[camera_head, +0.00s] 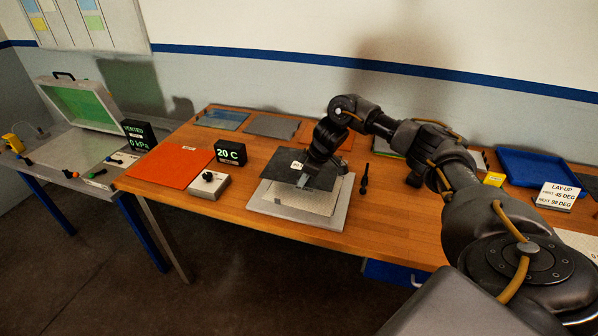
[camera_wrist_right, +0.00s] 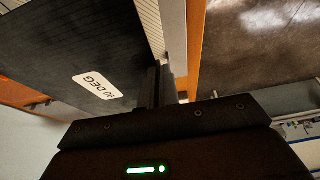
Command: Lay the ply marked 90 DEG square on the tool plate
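The dark ply marked 90 DEG (camera_head: 283,169) is in my right gripper (camera_head: 325,167). It hangs over the back left part of the tool plate (camera_head: 329,222), and its edges look turned relative to the plate. In the right wrist view the ply (camera_wrist_right: 60,45) fills the left side, its white 90 DEG label facing the camera. The gripper's fingers (camera_wrist_right: 155,88) are closed at the ply's edge. A paler square shows on the plate in front of the ply. I cannot tell the exact gap between ply and plate. My left gripper is out of view.
A 20 C display (camera_head: 230,152) and a small grey box with a black knob (camera_head: 209,185) stand left of the plate. An orange sheet (camera_head: 168,166) lies further left. A dark upright tool (camera_head: 364,180) stands just right of the plate. A blue tray (camera_head: 535,178) and lay-up card (camera_head: 557,196) are at right.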

